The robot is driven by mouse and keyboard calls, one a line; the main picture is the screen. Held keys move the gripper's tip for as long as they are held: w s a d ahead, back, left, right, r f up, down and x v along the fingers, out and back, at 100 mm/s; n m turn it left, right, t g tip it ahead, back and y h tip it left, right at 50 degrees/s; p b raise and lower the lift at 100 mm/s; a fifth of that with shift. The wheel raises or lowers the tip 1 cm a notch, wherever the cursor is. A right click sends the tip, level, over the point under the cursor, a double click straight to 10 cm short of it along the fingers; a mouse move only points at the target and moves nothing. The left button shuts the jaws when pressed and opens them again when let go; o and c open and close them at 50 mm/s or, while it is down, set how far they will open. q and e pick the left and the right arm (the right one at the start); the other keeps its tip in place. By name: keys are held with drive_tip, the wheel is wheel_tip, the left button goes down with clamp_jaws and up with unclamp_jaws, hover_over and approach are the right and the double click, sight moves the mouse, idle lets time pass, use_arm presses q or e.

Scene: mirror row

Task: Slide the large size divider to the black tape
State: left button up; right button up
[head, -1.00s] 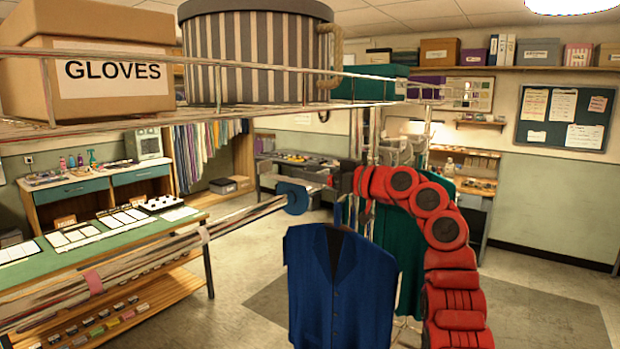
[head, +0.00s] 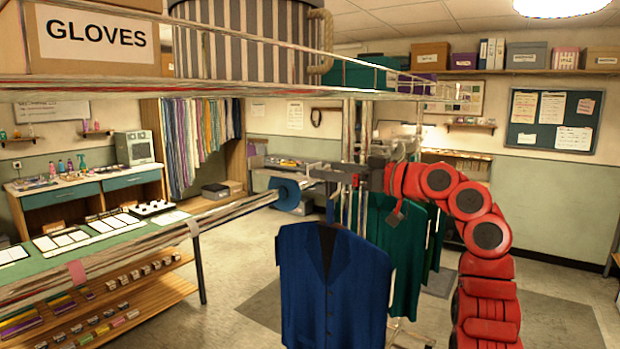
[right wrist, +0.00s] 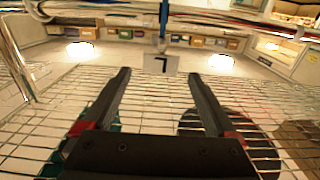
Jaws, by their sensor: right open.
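The blue size divider (head: 285,194) is a round disc on the clothes rail (head: 240,203) in the head view. In the right wrist view the divider (right wrist: 162,42) looks like a thin blue edge with a white card carrying an upside-down letter, apparently L. My right gripper (head: 322,176) is beside the rail, just right of the disc. In the right wrist view the right gripper (right wrist: 160,76) is open, its two black fingers on either side of the card, with nothing clamped. I cannot make out black tape. My left gripper is not in view.
A pink band (head: 77,272) and a pale band (head: 194,229) wrap the rail to the left. A blue jacket (head: 333,285) and green garments (head: 405,240) hang right of the divider. A wire shelf (head: 240,88) with a GLOVES box (head: 95,40) runs above.

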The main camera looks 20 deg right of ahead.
drive_tip(key=b+v, duration=0.2)
drive_tip(key=v, duration=0.7)
drive_tip(key=shift+s+d+b, duration=0.25)
drive_tip(key=shift+s+b, duration=0.05)
drive_tip(key=shift+b, duration=0.1)
drive_tip(key=shift+w, duration=0.1)
